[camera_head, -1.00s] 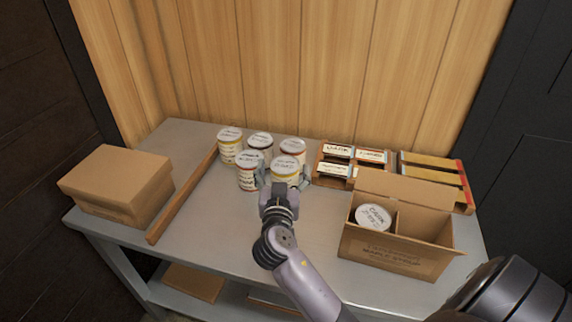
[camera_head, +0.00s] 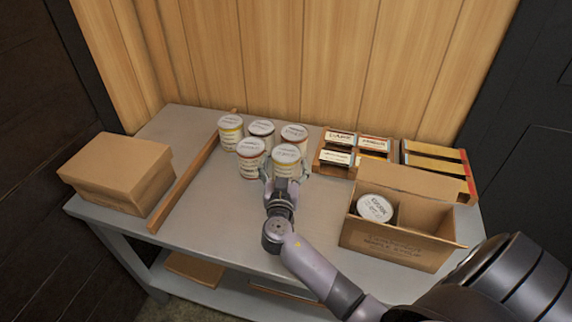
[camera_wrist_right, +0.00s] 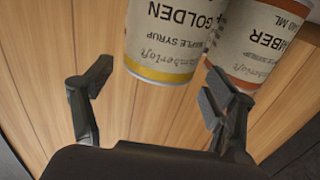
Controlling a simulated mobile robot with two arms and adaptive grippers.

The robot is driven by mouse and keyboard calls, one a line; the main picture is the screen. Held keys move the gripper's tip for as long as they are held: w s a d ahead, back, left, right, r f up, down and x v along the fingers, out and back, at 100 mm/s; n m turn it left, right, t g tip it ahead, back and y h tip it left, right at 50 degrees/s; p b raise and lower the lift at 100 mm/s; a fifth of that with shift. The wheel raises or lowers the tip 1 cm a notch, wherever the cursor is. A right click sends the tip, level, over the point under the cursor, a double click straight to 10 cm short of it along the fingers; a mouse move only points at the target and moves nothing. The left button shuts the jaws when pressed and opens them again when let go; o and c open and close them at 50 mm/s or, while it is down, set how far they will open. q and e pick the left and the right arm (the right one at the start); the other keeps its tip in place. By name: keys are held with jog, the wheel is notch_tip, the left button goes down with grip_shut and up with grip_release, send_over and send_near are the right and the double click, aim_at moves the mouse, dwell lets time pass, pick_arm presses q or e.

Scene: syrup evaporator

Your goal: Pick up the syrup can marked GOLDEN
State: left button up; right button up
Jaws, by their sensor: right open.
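The GOLDEN can (camera_head: 288,163) is a white syrup can with a yellow band. It stands upright at the front right of a cluster of cans on the grey table. In the right wrist view the GOLDEN can (camera_wrist_right: 165,40) shows its name upside down. My right gripper (camera_head: 286,174) is open, with one finger on each side in front of this can. In the wrist view its fingertips (camera_wrist_right: 160,88) are spread wider than the can, whose near end lies just beyond or between them; contact cannot be told. My left gripper is not in view.
A wooden strip (camera_head: 185,185) and closed carton (camera_head: 118,172) lie left. An open carton (camera_head: 395,245) with a DARK can (camera_head: 375,208) and label racks (camera_head: 340,148) stand right.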

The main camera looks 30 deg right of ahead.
aim_at(287, 143)
jog(key=p+x, duration=0.1)
jog(key=x, duration=0.3)
jog(key=shift+w+d, duration=0.25)
jog(key=c, duration=1.6)
jog(key=shift+r, duration=0.15)
jog(key=shift+c, duration=0.5)
